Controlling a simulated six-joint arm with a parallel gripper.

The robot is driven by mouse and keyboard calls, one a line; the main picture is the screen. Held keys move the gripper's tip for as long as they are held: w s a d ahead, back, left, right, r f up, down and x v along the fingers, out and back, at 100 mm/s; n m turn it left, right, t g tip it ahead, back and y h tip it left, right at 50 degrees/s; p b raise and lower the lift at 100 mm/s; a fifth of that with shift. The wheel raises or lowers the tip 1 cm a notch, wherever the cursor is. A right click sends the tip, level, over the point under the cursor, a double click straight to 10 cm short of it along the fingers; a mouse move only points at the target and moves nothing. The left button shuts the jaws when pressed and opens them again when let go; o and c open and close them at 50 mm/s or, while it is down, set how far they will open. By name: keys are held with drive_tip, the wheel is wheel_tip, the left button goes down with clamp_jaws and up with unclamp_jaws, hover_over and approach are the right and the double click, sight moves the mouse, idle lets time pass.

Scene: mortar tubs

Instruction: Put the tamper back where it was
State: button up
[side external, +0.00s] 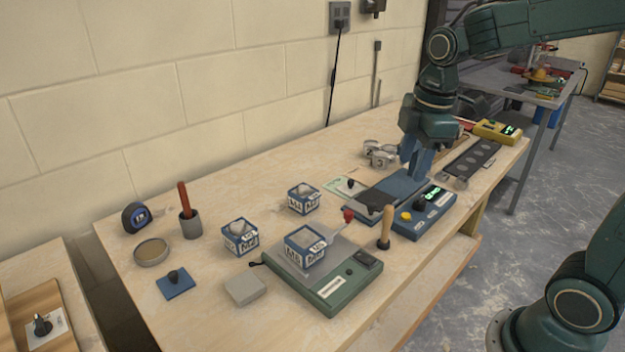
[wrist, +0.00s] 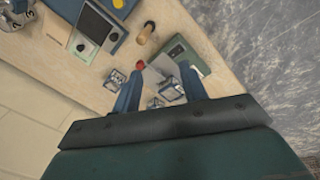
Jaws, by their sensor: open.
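The tamper seems to be the upright piece with a pale wooden handle (side external: 385,226), standing near the table's front edge, left of the blue display unit; its lower end is hard to make out. It also shows in the wrist view as a wooden knob (wrist: 147,32). My gripper (side external: 414,165) is open and points down above the blue plate behind the display unit, apart from the tamper and to its right and behind. In the wrist view the open fingers (wrist: 160,75) hold nothing.
The blue display unit (side external: 424,214) stands right of the tamper. A green scale (side external: 333,296) bearing a blue-rimmed tub (side external: 305,247) is to its left, with two similar tubs behind. A red-tipped tool (side external: 348,216) lies close by. Several small objects fill the left end.

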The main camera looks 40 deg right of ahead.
drive_tip(key=s+a+r+m+t, duration=0.2)
drive_tip(key=s+a+m+t, duration=0.2)
drive_tip(key=s+m, duration=0.7)
drive_tip(key=s+a, duration=0.1)
drive_tip(key=s, duration=0.1)
drive_tip(key=shift+s, duration=0.3)
